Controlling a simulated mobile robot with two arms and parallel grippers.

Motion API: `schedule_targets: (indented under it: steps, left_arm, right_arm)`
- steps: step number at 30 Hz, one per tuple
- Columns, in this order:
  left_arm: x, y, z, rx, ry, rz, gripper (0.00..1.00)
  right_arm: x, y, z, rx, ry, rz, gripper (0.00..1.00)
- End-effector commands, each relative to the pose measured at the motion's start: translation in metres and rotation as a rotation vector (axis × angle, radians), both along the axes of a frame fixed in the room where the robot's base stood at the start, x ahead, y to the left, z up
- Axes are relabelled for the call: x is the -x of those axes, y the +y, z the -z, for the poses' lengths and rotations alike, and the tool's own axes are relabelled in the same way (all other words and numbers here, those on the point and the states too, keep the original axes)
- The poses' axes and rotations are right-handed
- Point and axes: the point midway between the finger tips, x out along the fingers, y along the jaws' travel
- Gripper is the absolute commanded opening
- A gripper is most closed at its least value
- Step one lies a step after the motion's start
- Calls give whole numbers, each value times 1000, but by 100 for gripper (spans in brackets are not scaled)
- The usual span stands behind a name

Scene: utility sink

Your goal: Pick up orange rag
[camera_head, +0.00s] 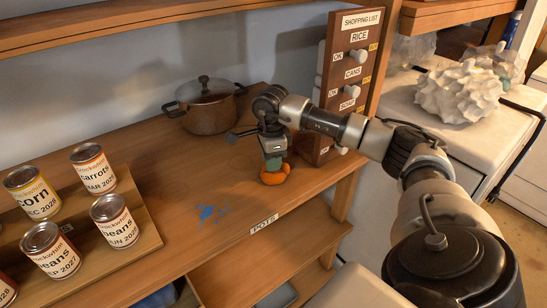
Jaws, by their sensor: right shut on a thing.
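The orange rag (275,175) is a small crumpled bundle on the wooden counter (185,185), near its right end. My right gripper (273,160) points down at it from above, with its fingers closed on the rag. The rag appears at or very near the counter surface; I cannot tell whether it is lifted. The fingertips are partly hidden by the rag. My left gripper is not in view.
A lidded brown pot (208,112) stands behind, to the left. A shopping list board (350,75) stands close to the right. Several labelled cans (116,221) sit on a wooden riser at left. A blue stain (208,213) marks the counter.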

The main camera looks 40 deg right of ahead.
Motion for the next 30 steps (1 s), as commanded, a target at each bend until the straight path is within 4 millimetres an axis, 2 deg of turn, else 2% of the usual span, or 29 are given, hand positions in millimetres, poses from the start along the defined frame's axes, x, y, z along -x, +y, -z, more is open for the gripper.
schedule_targets:
  steps: [11, 14, 18, 30]
  left_arm:
    - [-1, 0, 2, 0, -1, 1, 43]
    - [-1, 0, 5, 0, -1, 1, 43]
    - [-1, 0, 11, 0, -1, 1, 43]
    - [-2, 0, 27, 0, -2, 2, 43]
  right_arm:
    - [0, 0, -6, 0, -1, 0, 2]
    - [-1, 0, -16, 0, -4, 1, 2]
    - [-1, 0, -41, 0, -7, 1, 2]
    - [74, 32, -88, 2, -4, -2, 2]
